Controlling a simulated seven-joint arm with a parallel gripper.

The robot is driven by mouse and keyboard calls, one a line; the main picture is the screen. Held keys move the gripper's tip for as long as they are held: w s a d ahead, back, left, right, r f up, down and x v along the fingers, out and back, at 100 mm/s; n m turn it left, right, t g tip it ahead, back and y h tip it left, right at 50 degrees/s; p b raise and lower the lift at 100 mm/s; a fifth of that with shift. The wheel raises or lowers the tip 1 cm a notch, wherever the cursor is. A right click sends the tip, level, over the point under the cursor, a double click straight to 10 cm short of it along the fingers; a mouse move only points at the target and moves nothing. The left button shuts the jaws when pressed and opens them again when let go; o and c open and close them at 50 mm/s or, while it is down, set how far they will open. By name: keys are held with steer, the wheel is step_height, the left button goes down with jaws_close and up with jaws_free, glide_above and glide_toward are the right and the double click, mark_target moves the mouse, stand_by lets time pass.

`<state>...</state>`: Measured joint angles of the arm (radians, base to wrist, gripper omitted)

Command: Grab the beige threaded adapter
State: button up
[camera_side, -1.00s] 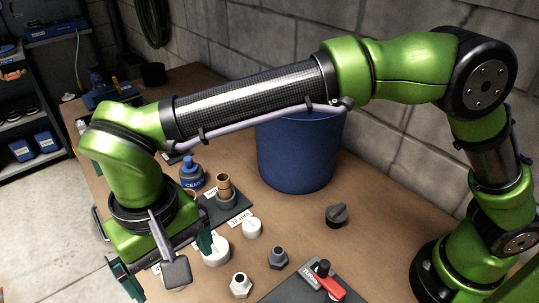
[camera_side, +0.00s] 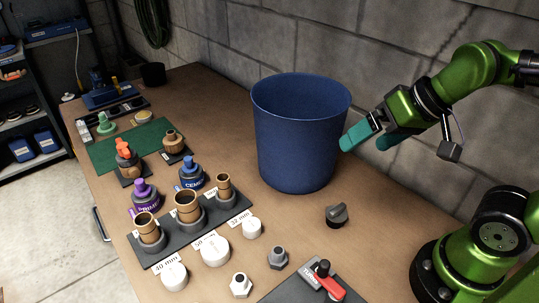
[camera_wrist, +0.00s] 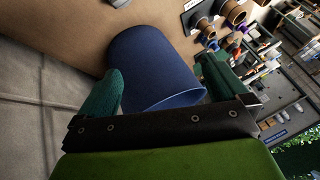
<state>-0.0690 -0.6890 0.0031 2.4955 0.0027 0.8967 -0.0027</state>
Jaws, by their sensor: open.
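A pale beige adapter (camera_side: 240,285) with a hex collar and a round opening stands at the front edge of the side view. A dark grey hex fitting (camera_side: 278,258) stands just behind it to the right. My gripper (camera_side: 368,140) is open and empty, raised beside the right rim of the blue bin, well away from the adapter. In the wrist view my two teal fingers (camera_wrist: 160,88) are spread, with the bin between and beyond them. The adapter cannot be made out in the wrist view.
The tall blue bin (camera_side: 302,140) stands between my gripper and the labelled pipe rack (camera_side: 160,258). The block wall is close behind. Bare table lies in front of the bin.

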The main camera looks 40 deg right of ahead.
steer(key=shift+s+d+r+m+t, duration=0.1)
steer(key=shift+d+r+m+t, duration=0.2)
steer(key=shift+d+r, duration=0.25)
steer(key=shift+c, duration=0.6)
steer(key=shift+d, duration=0.3)
steer(key=shift+c, duration=2.1)
